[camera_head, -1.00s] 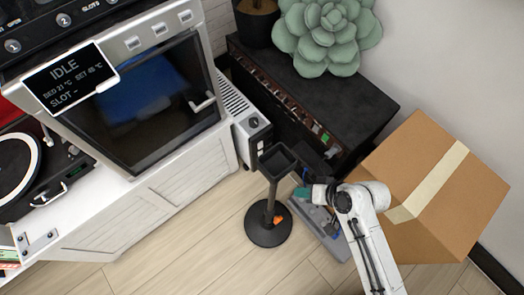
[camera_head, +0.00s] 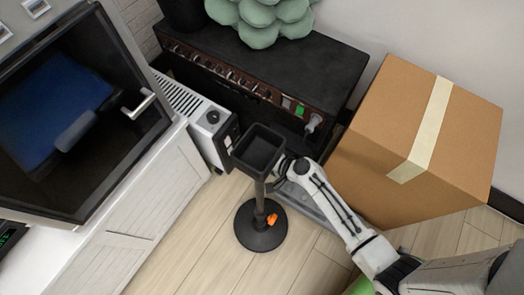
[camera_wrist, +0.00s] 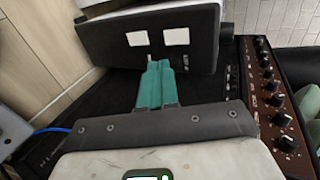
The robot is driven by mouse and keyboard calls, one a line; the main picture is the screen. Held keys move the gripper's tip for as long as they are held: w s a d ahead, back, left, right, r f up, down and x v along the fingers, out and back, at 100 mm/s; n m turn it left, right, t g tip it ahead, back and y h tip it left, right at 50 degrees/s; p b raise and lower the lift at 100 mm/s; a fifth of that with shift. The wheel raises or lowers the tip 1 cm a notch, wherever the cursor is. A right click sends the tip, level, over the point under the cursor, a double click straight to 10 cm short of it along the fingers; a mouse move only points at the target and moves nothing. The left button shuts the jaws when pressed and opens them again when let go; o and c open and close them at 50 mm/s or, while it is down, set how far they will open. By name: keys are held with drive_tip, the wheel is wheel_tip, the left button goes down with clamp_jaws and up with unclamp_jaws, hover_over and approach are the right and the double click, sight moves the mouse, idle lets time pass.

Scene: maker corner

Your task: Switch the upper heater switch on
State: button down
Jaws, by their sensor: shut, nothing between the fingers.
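The white heater (camera_head: 197,112) stands between the cabinet and the amplifier, with a round knob on top and a dark end panel (camera_head: 228,139). In the wrist view that dark panel (camera_wrist: 205,50) fills the top middle and bears two white switches. The right one (camera_wrist: 176,36) seems to be the upper switch, as the floor is at left; the other (camera_wrist: 137,39) is beside it. I cannot tell their on or off state. My gripper (camera_wrist: 158,64) has teal fingers, shut and empty, pointing at the panel below the switches; contact is unclear. The tray hides the fingers in the head view.
A black tray stand (camera_head: 259,149) rises close to my wrist, in front of the heater. The black amplifier (camera_head: 270,65) stands behind, a cardboard box (camera_head: 405,130) at right, and the white cabinet (camera_head: 150,205) at left. Open wooden floor (camera_head: 195,250) lies in front.

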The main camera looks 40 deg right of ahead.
sight(228, 141)
drive_tip(key=r+b+x, duration=0.1)
drive_tip(key=x, duration=0.8)
drive_tip(key=shift+w+a+b, duration=0.15)
drive_tip(key=shift+w+b, duration=0.15)
drive_tip(key=shift+b, duration=0.05)
